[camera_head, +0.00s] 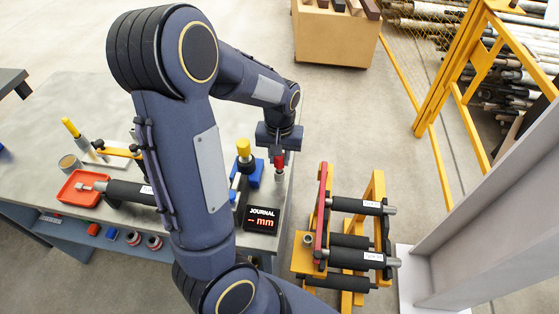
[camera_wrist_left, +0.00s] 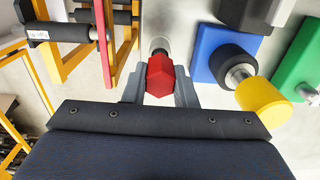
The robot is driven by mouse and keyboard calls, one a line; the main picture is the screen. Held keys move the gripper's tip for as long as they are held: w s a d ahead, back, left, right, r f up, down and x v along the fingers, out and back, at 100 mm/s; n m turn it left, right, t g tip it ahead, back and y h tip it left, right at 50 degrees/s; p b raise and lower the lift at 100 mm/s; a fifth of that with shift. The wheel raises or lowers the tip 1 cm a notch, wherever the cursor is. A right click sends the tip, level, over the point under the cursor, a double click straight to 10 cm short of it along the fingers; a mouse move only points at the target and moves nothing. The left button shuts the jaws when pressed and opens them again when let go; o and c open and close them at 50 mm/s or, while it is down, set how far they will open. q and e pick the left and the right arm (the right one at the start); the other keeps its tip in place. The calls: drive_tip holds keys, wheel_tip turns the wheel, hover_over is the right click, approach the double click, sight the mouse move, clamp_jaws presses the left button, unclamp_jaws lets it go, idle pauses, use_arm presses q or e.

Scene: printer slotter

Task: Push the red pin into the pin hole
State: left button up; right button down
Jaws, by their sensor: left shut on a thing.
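My left gripper (camera_head: 279,156) hangs at the right end of the grey table, its arm crossing the middle of the head view. It is shut on the red pin (camera_head: 279,163), which has a grey metal shaft below its red head. In the left wrist view the fingers (camera_wrist_left: 159,88) sit on both sides of the hexagonal red head (camera_wrist_left: 160,74). A grey ring (camera_head: 307,239) sits on the yellow roller rack; I cannot tell whether it is the pin hole. The pin's lower tip is not clear. My right gripper is not in view.
The yellow roller rack (camera_head: 299,262) with black rollers stands right of the table. A blue block with a yellow-knobbed part (camera_head: 244,150) and a JOURNAL mm display (camera_head: 262,218) are near the pin. A red tray (camera_head: 80,188) lies at left.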

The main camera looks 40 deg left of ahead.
use_arm(q)
drive_tip(key=shift+r+p, duration=0.95)
drive_tip(key=shift+r, duration=0.4)
drive_tip(key=o, duration=0.5)
drive_tip(key=c, duration=0.5)
